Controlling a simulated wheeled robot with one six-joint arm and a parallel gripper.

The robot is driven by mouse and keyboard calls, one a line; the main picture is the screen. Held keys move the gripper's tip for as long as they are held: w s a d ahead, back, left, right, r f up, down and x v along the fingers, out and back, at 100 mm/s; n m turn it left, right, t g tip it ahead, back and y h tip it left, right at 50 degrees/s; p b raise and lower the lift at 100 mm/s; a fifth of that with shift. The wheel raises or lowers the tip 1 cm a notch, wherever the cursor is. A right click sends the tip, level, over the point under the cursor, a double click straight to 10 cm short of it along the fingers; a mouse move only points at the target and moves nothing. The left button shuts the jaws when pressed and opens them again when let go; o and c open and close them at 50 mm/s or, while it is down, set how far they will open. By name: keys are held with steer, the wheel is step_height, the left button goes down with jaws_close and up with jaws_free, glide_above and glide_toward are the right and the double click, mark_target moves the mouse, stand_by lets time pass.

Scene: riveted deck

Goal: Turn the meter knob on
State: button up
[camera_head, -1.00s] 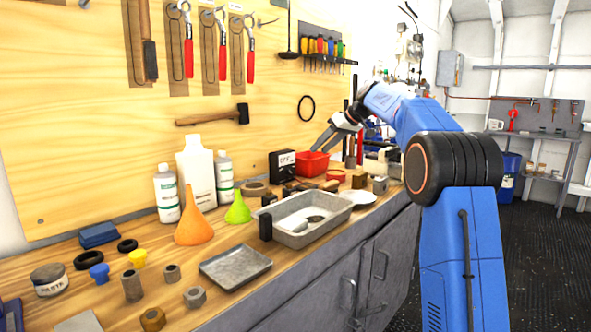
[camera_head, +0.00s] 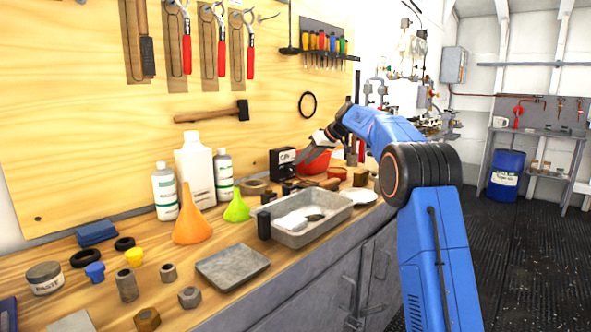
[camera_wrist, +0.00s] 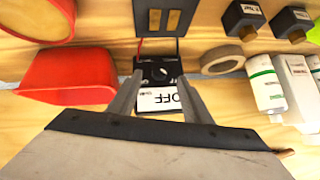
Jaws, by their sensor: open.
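The meter (camera_head: 281,165) is a small black box with a white display, standing on the bench against the plywood wall. In the wrist view the meter (camera_wrist: 161,101) appears upside down, and its white display reads OFF. Its dark round knob (camera_wrist: 160,72) lies between my fingertips in that view. My gripper (camera_wrist: 160,80) is open, one finger on each side of the meter's face. I cannot tell whether the fingers touch the knob.
A red bin (camera_wrist: 66,77) stands beside the meter; it also shows behind my gripper in the head view (camera_head: 318,161). A metal tray (camera_head: 300,234) sits in front.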

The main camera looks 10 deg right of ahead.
mark_target(292, 171)
steer(key=shift+x, duration=3.15)
steer(key=shift+c, duration=0.7)
steer(key=c, duration=0.9)
